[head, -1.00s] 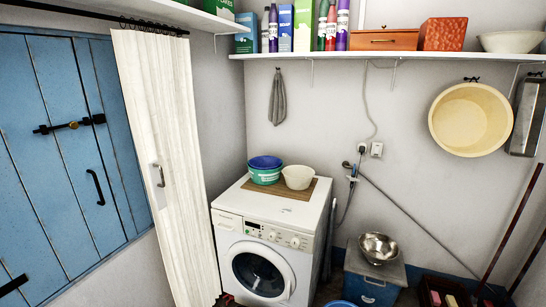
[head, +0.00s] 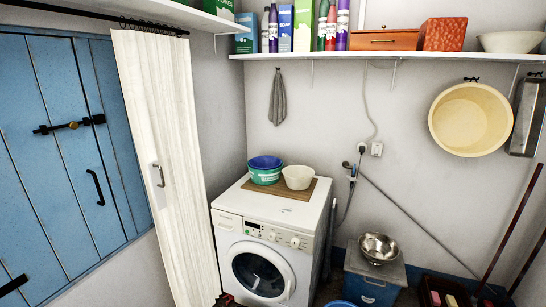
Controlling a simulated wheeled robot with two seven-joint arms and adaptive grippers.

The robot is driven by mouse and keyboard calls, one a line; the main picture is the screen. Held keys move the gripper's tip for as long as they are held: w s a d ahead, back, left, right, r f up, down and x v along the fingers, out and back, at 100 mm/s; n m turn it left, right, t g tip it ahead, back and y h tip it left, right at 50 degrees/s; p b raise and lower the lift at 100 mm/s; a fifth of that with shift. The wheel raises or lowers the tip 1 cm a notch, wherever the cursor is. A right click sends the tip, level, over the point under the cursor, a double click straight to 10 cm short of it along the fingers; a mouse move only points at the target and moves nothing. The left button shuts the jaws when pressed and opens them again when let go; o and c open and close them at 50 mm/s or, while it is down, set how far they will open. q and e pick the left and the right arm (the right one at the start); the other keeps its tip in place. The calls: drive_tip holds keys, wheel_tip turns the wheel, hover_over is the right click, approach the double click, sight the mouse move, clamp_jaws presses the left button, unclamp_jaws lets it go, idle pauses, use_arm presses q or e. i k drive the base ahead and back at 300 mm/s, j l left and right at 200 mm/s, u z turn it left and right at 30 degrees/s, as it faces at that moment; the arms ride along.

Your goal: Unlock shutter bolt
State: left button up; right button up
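Blue plank shutters (head: 40,150) fill the left side of the head view. A dark bolt (head: 70,126) with a brass-coloured knob (head: 73,125) lies across the boards in the upper part. A black curved pull handle (head: 95,187) is fixed lower and to the right of the bolt. A further dark metal fitting (head: 14,284) shows at the lower left edge, partly cut off. Neither of my grippers is in view.
A white curtain (head: 163,170) hangs from a dark rod just right of the shutters. A washing machine (head: 265,240) with bowls on top stands beyond it. A loaded shelf (head: 420,54) runs along the back wall. A blue box (head: 372,287) stands on the floor.

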sight(73, 125)
drive_tip(key=u, duration=1.35)
